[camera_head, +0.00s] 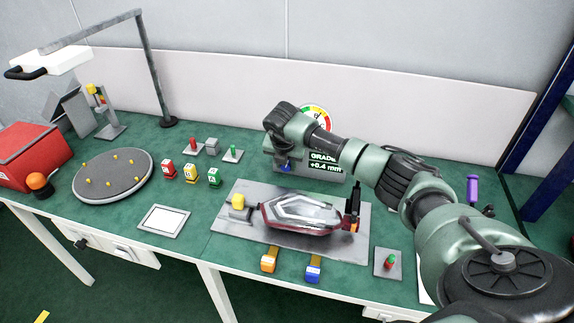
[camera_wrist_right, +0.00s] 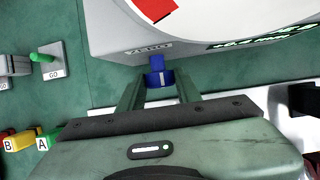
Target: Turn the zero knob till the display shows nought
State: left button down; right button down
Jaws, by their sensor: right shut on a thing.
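The grading gauge (camera_head: 336,175) stands at the back of the bench, with a coloured dial (camera_head: 316,114) on top. Its display (camera_head: 324,163) reads "GRADE" and +0.4 mm. The blue zero knob (camera_head: 286,167) is low on the gauge's front left; in the right wrist view the knob (camera_wrist_right: 160,78) sits under a ZERO label. My right gripper (camera_wrist_right: 159,86) is shut on the knob, one finger on each side. My right arm crosses from the lower right and covers part of the gauge. My left gripper is not seen.
A tail lamp (camera_head: 305,212) lies on a metal plate (camera_head: 232,241) before the gauge, beside a black upright post (camera_head: 352,205). Lettered blocks (camera_head: 190,173), a green GO peg (camera_head: 233,151) and a round turntable (camera_head: 114,190) are to the left. A purple-handled tool (camera_head: 472,189) stands right.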

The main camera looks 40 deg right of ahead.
jog(key=shift+a+g+h, duration=0.1)
jog(key=shift+g+h, duration=0.3)
jog(key=shift+g, duration=0.1)
jog(key=c, duration=1)
grip_release()
jog(key=shift+f, duration=0.1)
jog(key=shift+o, duration=0.2)
jog(key=b+v, duration=0.1)
jog(key=v, duration=0.7)
jog(key=shift+b, duration=0.3)
jog(key=shift+w, duration=0.15)
